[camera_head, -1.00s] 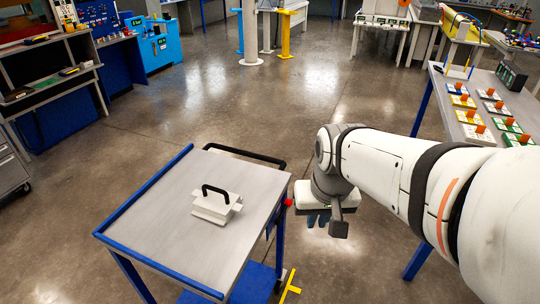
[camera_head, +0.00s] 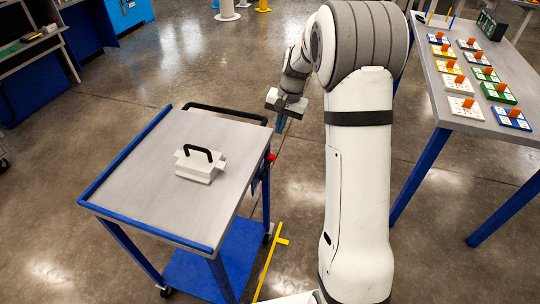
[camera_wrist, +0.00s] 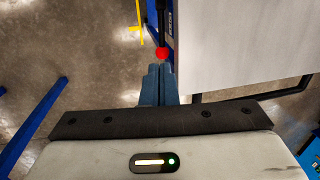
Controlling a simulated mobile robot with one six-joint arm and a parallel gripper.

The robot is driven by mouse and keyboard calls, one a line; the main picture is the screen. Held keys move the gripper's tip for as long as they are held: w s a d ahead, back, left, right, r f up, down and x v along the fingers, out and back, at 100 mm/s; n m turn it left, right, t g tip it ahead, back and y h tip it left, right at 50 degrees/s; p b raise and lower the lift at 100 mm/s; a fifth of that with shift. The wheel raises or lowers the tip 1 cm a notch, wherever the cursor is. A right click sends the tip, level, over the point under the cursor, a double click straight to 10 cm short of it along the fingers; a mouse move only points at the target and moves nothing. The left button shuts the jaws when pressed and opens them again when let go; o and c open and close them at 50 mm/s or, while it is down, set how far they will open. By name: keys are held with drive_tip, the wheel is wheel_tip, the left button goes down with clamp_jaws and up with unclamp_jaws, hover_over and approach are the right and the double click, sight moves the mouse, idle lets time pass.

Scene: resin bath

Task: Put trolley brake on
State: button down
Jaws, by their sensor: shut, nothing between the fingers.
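The trolley (camera_head: 190,130) has a grey top, blue edge rails and legs, a lower blue shelf (camera_head: 215,272) and a black push handle (camera_head: 225,112) at its far end. A red knob (camera_head: 270,157) sits on its right side, at the end of a dark lever. The knob also shows in the wrist view (camera_wrist: 162,54), just ahead of my fingertips. My gripper (camera_head: 280,125) is beside the trolley's far right corner. In the wrist view its blue fingers (camera_wrist: 159,72) are together and empty, pointing at the red knob. I cannot tell whether they touch it.
A white block with a black handle (camera_head: 200,163) stands on the trolley top. A yellow floor mark (camera_head: 268,260) lies right of the trolley. A table with several coloured boards (camera_head: 455,110) stands at the right. Floor behind the trolley is clear.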

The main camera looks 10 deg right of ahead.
sight(270, 162)
drive_tip(key=shift+w+d+f, duration=0.25)
drive_tip(key=shift+w+f, duration=0.65)
drive_tip(key=shift+f, duration=0.05)
drive_tip(key=a+f, duration=0.1)
drive_tip(key=f, duration=0.3)
drive_tip(key=a+f+p, duration=0.1)
drive_tip(key=f, duration=0.8)
drive_tip(key=shift+w+a+f, duration=0.2)
drive_tip(key=shift+w+a, duration=0.05)
drive_tip(key=shift+a, duration=0.15)
drive_tip(key=shift+f, duration=0.15)
drive_tip(key=shift+w+f+b, duration=0.15)
drive_tip(key=shift+f+b, duration=0.45)
drive_tip(key=shift+b, duration=0.05)
drive_tip(key=shift+r, duration=0.1)
drive_tip(key=shift+d+r, duration=0.1)
